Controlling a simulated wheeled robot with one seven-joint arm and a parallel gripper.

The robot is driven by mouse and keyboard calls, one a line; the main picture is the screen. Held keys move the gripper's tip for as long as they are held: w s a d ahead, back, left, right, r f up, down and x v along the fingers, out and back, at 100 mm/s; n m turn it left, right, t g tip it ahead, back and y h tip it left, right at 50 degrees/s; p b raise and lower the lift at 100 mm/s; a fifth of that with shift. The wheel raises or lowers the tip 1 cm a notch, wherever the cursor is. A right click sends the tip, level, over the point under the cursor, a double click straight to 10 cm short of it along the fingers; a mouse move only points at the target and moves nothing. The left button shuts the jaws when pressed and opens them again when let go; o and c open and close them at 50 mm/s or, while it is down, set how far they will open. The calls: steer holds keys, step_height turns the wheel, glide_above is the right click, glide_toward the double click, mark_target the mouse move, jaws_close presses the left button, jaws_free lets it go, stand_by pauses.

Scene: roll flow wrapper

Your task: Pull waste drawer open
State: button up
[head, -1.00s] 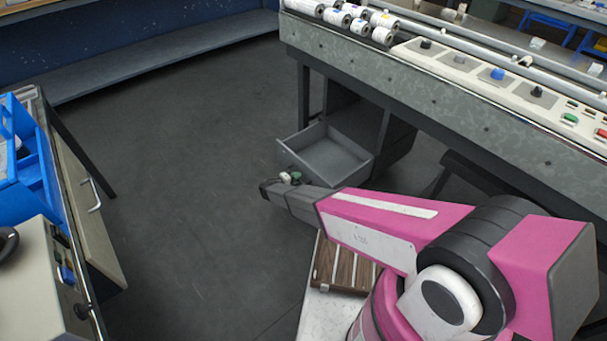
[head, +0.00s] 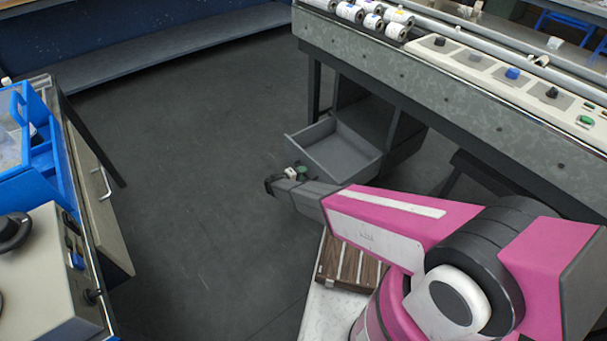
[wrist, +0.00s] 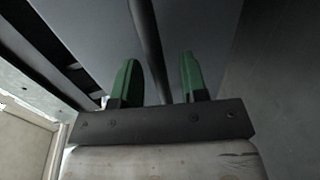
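The waste drawer (head: 343,151) is a grey open-topped box under the machine bench in the head view. It stands pulled out of its cabinet, and its inside looks empty. My gripper (head: 296,173) is just in front of the drawer's near side. My arm hides part of the drawer front. In the wrist view my gripper (wrist: 157,82) has two green fingers standing apart. A dark bar (wrist: 150,45) runs between them in the picture, with gaps on both sides. I cannot tell whether it is the drawer's handle. A smooth grey surface lies behind it.
The machine bench (head: 440,95) carries white rolls (head: 372,20) and a control panel. At left stands a table with a blue bin (head: 40,150) and a cabinet with a handle (head: 104,186). The grey floor (head: 190,170) between them is clear.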

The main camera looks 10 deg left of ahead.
steer(key=v, duration=0.9)
steer(key=shift+s+a, duration=0.25)
steer(key=shift+s, duration=0.1)
